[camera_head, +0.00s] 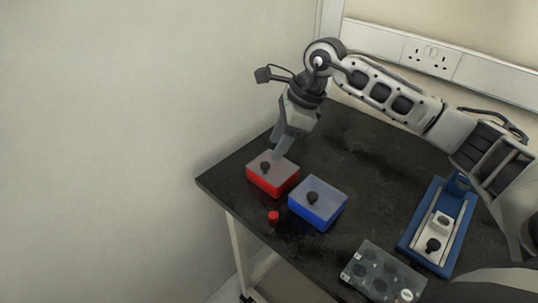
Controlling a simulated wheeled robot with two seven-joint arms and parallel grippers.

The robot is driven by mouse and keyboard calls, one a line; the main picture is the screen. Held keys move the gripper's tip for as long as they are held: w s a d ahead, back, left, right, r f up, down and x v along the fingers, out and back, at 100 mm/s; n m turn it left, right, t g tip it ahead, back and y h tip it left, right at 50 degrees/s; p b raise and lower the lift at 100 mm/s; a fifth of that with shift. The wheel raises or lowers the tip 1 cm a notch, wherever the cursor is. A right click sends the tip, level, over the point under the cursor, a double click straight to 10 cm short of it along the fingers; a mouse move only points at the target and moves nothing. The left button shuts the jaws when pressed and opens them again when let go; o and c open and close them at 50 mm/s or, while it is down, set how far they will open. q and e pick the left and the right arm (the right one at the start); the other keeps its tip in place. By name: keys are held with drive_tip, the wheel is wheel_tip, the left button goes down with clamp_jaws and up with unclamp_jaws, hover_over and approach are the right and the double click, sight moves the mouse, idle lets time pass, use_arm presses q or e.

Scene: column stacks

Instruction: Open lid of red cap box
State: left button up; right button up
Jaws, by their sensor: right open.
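A red box (272,185) with a grey lid (283,171) and a dark knob (265,167) sits near the left end of the black table. The lid appears to lie flat on the box. My right gripper (280,152) points down just above the back part of this lid, behind the knob. It is open, and I see nothing held in it. Whether its fingertips touch the lid I cannot tell. A small red cap (273,217) lies on the table in front of the box. My left gripper is not in view.
A blue box (317,213) with a grey lid and dark knob stands close to the right of the red box. A clear plate with round wells (382,273) lies at the front edge. A blue device (441,226) stands at the right. The table's middle back is clear.

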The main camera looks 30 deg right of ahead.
sight(266, 164)
drive_tip(key=shift+x, duration=2.75)
clamp_jaws()
drive_tip(key=shift+w+d, duration=0.1)
